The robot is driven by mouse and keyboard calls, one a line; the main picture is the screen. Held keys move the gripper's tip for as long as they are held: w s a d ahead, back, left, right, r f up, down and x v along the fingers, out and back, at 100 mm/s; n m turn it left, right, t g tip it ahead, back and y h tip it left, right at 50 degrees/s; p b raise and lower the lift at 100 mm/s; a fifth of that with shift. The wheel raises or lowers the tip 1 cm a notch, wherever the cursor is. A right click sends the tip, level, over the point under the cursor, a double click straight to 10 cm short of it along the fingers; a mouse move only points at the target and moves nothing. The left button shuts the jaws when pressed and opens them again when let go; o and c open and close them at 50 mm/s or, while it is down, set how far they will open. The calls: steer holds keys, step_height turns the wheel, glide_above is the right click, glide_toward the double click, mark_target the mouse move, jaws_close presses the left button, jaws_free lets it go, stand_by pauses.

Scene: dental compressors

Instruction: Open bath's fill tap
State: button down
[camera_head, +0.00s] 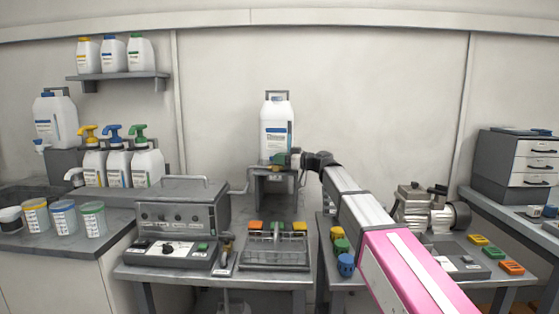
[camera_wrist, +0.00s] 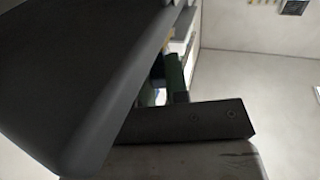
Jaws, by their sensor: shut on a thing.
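A white jug (camera_head: 277,128) with a blue-and-white label stands upright on a small grey stand (camera_head: 273,180) behind the bath. A small tap with a green part (camera_head: 279,159) is at the jug's foot. My gripper (camera_head: 293,160) reaches in from the right and is shut at this tap; the fingertips are small and partly hidden. In the wrist view a green piece (camera_wrist: 175,75) shows beside a dark finger (camera_wrist: 190,122), and a large dark shape hides much of the left. The grey bath (camera_head: 182,215) stands left of the stand, with a thin pipe at its upper right.
A rack (camera_head: 275,250) with coloured blocks stands on the front bench. Yellow, green and blue knobs (camera_head: 345,264) sit near my arm. A compressor (camera_head: 425,210) stands to the right. Pump bottles (camera_head: 118,165) and round tubs (camera_head: 64,218) stand on the left counter.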

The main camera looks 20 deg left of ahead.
steer(key=shift+w+n+g, duration=0.25)
steer(key=shift+n+g, duration=0.95)
steer(key=shift+g, duration=0.8)
steer(key=c, duration=1.1)
jaws_free()
steer(key=d, duration=0.3)
steer(key=w+d, duration=0.1)
steer(key=d, duration=0.3)
steer(key=w+d, duration=0.1)
steer(key=d, duration=0.2)
steer(key=shift+d, duration=0.3)
